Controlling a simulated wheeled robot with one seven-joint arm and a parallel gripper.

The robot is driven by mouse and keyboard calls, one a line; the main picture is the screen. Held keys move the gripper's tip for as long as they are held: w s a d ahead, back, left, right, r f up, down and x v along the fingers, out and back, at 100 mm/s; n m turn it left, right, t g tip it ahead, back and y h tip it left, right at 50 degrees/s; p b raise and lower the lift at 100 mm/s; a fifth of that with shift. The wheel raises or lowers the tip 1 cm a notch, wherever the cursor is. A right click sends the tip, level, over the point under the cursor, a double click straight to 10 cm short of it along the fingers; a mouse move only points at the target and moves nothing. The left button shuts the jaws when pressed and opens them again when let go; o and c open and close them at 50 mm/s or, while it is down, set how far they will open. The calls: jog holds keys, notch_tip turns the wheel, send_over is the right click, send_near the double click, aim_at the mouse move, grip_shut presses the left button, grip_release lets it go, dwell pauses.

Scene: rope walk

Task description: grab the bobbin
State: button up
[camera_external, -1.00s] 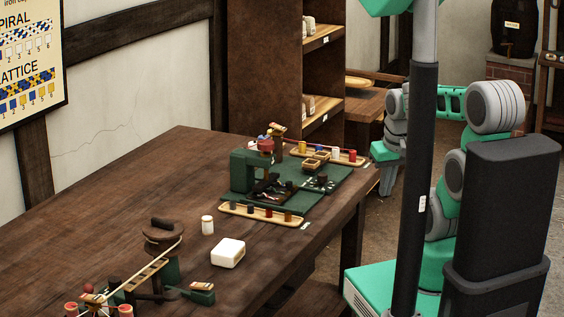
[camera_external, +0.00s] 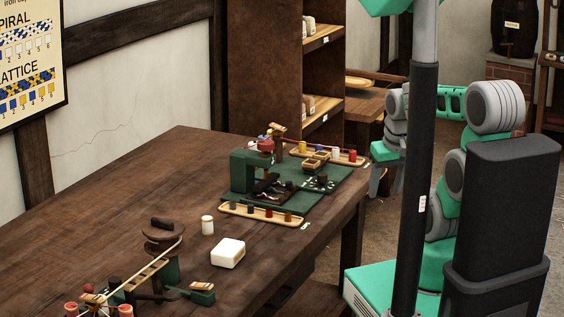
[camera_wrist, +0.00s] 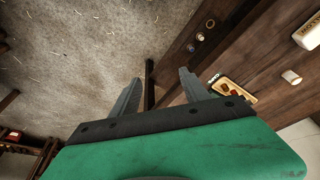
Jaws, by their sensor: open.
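A small pale bobbin (camera_external: 207,226) stands upright on the bare table, left of a white block, in the external view. Several coloured bobbins stand in the near wooden tray (camera_external: 244,213) and the far wooden tray (camera_external: 345,160). Which one is meant, I cannot tell. My gripper (camera_external: 383,180) hangs beyond the table's right edge, apart from all of them. In the wrist view my gripper (camera_wrist: 157,88) has its two fingers spread with nothing between them. A small pale cylinder (camera_wrist: 290,76) lies to their right there, perhaps the pale bobbin.
The white block (camera_external: 228,253) sits near the table's front edge. A green machine (camera_external: 245,172) stands on a green mat between the trays. A wooden winding device (camera_external: 163,240) occupies the near left. The table's left middle is clear. Shelves (camera_external: 318,80) stand behind.

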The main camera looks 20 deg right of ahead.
jog(key=w+a+f+n+y, duration=0.2)
jog(key=w+a+n, duration=0.3)
jog(key=w+a, duration=0.3)
jog(key=n+y+b, duration=0.2)
jog(key=n+y, duration=0.8)
jog(key=y, duration=0.1)
send_near(199, 234)
jog(key=shift+w+a+r, duration=0.2)
jog(key=shift+a+r, duration=0.2)
jog(key=shift+a, duration=0.15)
jog(key=shift+w+a+r, duration=0.25)
jog(key=shift+a+r, duration=0.2)
jog(key=shift+a, duration=0.05)
jog(key=x, duration=0.3)
jog(key=p+x, duration=0.1)
jog(key=x, duration=0.3)
jog(key=shift+w+a+r, duration=0.1)
jog(key=shift+a, duration=0.25)
jog(key=shift+c, duration=0.2)
grip_shut()
